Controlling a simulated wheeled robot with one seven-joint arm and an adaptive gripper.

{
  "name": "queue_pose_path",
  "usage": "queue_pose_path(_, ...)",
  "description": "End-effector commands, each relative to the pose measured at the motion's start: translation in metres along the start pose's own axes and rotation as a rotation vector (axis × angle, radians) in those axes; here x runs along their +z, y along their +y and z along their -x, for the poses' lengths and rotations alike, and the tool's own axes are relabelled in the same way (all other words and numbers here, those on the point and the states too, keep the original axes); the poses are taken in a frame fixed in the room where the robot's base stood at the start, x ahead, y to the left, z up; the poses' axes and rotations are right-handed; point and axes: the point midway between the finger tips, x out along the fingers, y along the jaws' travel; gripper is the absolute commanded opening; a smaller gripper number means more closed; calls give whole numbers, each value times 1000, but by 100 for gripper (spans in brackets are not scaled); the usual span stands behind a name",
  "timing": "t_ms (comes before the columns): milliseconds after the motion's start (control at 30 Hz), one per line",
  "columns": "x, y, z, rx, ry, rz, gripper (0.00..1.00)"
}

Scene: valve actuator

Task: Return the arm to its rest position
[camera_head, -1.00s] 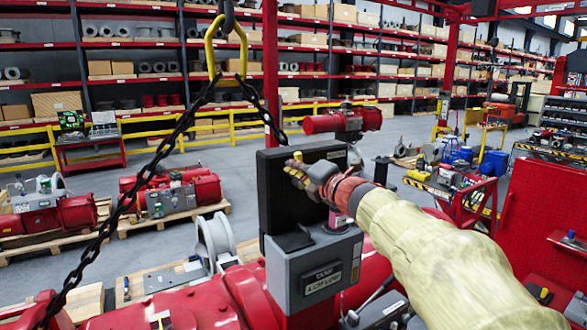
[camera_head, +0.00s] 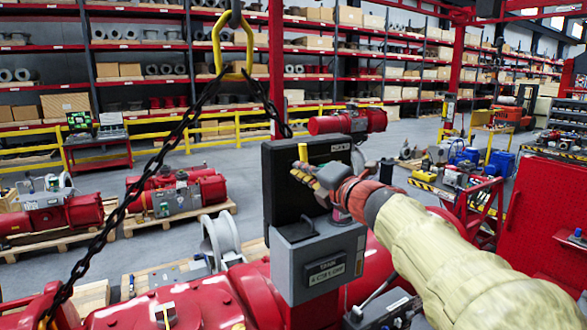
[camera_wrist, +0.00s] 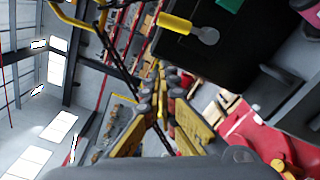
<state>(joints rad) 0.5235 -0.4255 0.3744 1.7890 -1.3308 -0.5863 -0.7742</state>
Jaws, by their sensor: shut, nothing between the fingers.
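My gripper (camera_head: 308,180) is in front of the open black panel (camera_head: 281,196) of the valve actuator, with its yellow fingers pointing left. In the wrist view my gripper (camera_wrist: 163,92) has its fingertips together with nothing between them. A yellow-handled part (camera_head: 303,152) stands upright on the panel just above the fingers. The wrist view shows this yellow handle (camera_wrist: 175,24) with a grey end, apart from the fingertips. My arm, in a pale cover, reaches in from the lower right. The grey actuator housing (camera_head: 322,272) is below the gripper.
A black chain (camera_head: 150,165) with a yellow hook link (camera_head: 232,48) hangs left of the panel. A red board (camera_head: 545,215) stands at the right. Red actuators (camera_head: 175,192) on pallets lie behind left. Open floor is beyond the panel.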

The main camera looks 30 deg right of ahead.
Motion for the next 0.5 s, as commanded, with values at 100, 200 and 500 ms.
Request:
queue_pose_path(100, 1, 1, 20, 2, -3, 3, 0)
queue_pose_path(200, 1, 1, 29, 2, -2, 3, 0)
queue_pose_path(500, 0, 1, 36, 2, 0, -6, 0)
